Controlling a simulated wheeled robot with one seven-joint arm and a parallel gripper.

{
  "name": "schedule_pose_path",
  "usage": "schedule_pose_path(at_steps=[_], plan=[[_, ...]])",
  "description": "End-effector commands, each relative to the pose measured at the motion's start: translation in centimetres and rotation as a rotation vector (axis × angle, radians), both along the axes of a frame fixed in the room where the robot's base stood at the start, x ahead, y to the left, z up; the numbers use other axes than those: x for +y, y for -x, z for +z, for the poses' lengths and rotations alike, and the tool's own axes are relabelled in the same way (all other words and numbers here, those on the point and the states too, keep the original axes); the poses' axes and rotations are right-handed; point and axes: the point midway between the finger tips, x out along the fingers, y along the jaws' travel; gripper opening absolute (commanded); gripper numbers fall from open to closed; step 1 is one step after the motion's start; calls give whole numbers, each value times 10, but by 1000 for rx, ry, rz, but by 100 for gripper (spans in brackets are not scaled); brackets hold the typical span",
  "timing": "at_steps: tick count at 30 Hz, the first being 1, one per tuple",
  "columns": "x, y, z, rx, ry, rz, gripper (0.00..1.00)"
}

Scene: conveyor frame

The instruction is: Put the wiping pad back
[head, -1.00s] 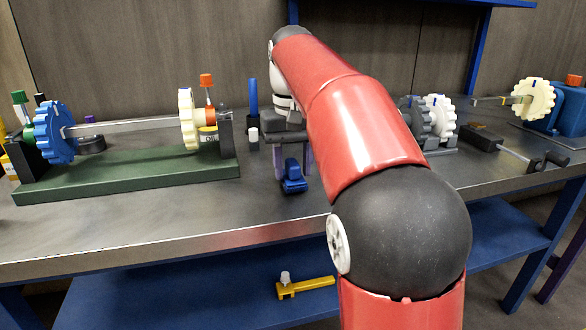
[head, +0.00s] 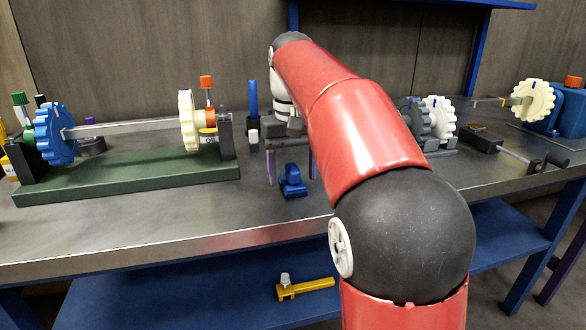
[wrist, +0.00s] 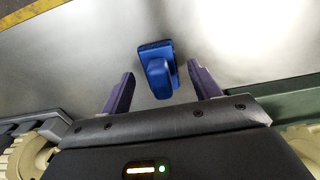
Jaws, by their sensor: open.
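The wiping pad, which I take to be the small blue block with a raised grip (head: 292,182), rests on the grey bench top right of the green base. It also shows in the wrist view (wrist: 156,70), ahead of the jaws and across the gap between them. My gripper (head: 291,168) is open and low over the bench just behind the pad. In the wrist view my gripper (wrist: 161,72) has its two purple fingers spread apart, one on each side of the pad, with clear gaps. Nothing is held. My arm hides part of the bench behind it.
A green base (head: 130,180) with a shaft and a blue gear (head: 56,135) stands at left. A blue upright rod (head: 252,98) and a small white-capped bottle (head: 253,137) stand behind. Grey gears and a crank (head: 515,152) are at right. The bench front is clear.

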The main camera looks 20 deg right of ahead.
Motion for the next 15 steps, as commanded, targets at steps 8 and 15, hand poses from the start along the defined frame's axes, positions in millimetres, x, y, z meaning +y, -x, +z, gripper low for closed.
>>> schedule_pose_path(at_steps=[8, 15], plan=[[-2, 3, 36, -5, 0, -2, 62], [-6, 13, 71, 0, 0, -1, 62]])
